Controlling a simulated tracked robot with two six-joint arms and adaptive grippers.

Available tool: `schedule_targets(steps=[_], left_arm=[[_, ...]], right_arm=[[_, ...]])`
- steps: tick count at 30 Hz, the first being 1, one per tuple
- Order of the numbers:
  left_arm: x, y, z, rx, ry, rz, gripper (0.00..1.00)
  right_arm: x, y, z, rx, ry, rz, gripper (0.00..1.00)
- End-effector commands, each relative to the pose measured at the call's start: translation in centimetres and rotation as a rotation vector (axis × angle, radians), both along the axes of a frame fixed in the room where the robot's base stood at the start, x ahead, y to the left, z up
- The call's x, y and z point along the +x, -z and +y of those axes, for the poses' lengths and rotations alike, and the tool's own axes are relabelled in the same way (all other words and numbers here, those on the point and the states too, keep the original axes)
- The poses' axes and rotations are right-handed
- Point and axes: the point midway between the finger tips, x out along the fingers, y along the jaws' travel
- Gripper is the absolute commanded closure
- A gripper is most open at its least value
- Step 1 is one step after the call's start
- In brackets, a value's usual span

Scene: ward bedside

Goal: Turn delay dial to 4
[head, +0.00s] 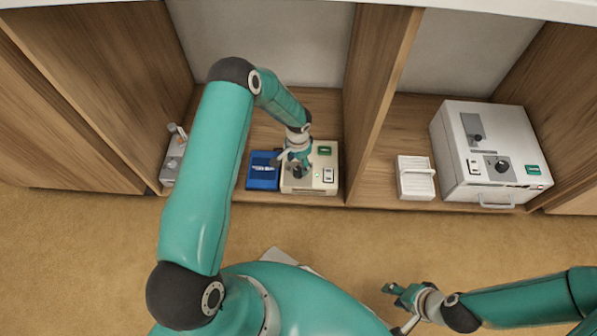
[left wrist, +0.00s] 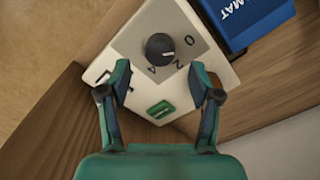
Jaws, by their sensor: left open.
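The delay dial is a black round knob (left wrist: 160,47) on a cream box (left wrist: 127,48), with 0, 2 and 4 printed around it in the left wrist view. A small pale mark shows on the knob's lower right side; I cannot read its exact setting. My left gripper (left wrist: 160,76) is open, its fingers apart above the box and nothing between the tips; the knob is just beyond them. In the head view the left gripper (head: 296,160) is over the cream box (head: 325,187) and partly hides the dial. My right gripper (head: 400,308) is open and empty over the floor at lower right.
A blue box (head: 262,172) stands directly left of the cream box; it also shows in the left wrist view (left wrist: 237,22). A small grey device (head: 172,165) is further left. Right of the wooden divider (head: 378,95) are a white item (head: 414,182) and a large white machine (head: 460,135).

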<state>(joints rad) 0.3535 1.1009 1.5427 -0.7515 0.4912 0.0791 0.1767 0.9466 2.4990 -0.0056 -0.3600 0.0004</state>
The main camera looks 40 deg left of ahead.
Motion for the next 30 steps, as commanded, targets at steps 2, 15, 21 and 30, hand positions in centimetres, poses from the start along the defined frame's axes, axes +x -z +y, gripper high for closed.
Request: schedule_targets(steps=[2, 15, 21, 30], left_arm=[[-0.1, 1.9, 0.0, -0.001, 0.000, 0.002, 0.37], [0.1, 4.7, 0.0, 0.000, 0.001, -0.001, 0.37], [0.1, 4.7, -0.1, 0.000, 0.001, -0.001, 0.40], [0.1, 4.7, -0.1, 0.000, 0.001, -0.001, 0.90]], right_arm=[[0.0, 0.8, 0.0, 0.000, 0.000, 0.000, 0.60], [0.0, 1.5, 0.0, 0.000, 0.000, 0.000, 0.60], [0.0, 1.5, 0.0, 0.000, 0.000, 0.000, 0.60], [0.0, 1.5, 0.0, 0.000, 0.000, 0.000, 0.60]])
